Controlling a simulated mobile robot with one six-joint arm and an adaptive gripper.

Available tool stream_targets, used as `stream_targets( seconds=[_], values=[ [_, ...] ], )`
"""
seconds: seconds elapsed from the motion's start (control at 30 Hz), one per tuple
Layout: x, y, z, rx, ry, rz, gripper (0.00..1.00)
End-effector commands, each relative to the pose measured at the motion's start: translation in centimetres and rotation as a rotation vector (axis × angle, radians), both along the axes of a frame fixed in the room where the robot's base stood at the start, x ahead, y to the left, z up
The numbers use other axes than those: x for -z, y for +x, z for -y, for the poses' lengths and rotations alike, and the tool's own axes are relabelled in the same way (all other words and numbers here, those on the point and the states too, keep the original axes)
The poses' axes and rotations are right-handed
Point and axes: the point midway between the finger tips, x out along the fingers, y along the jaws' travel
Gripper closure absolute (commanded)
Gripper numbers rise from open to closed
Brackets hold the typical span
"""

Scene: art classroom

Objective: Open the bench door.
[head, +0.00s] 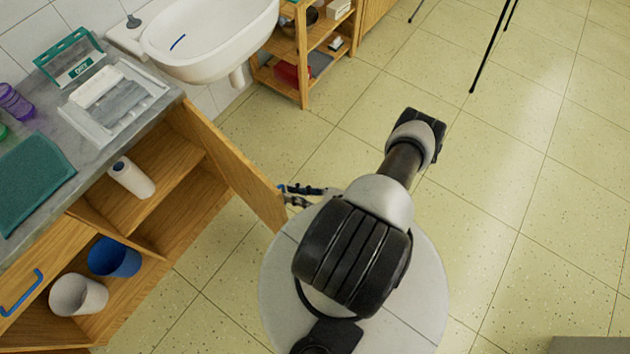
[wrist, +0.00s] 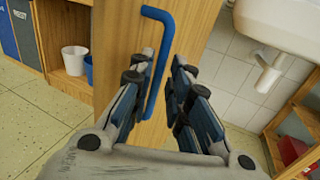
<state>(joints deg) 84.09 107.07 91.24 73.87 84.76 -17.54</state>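The wooden bench door (head: 228,165) stands swung out from the bench (head: 52,232), so the shelves behind it show. In the wrist view the door (wrist: 190,25) fills the middle, with its blue bar handle (wrist: 160,50) on its face. My gripper (wrist: 160,75) is open, with one finger on each side of the handle. I cannot tell whether a finger touches it. In the head view my gripper (head: 288,194) is at the door's outer edge, and the handle is mostly hidden there.
Inside the bench are a white bottle (head: 132,178), a blue cup (head: 114,258) and a white cup (head: 78,296). A sink (head: 208,40) and a wooden shelf rack (head: 304,60) stand beyond the door. The tiled floor (head: 540,200) to the right is mostly clear.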

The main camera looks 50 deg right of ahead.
Motion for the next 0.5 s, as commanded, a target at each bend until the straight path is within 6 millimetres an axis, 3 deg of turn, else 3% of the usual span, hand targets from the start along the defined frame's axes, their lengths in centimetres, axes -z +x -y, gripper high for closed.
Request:
stream_targets(
  seconds=[0.3,0.5],
  values=[
    [0.1,-5.9,2.5,0.006,-0.003,-0.002,0.83],
    [0.1,-7.7,3.2,0.001,-0.001,-0.002,0.83]
  ],
)
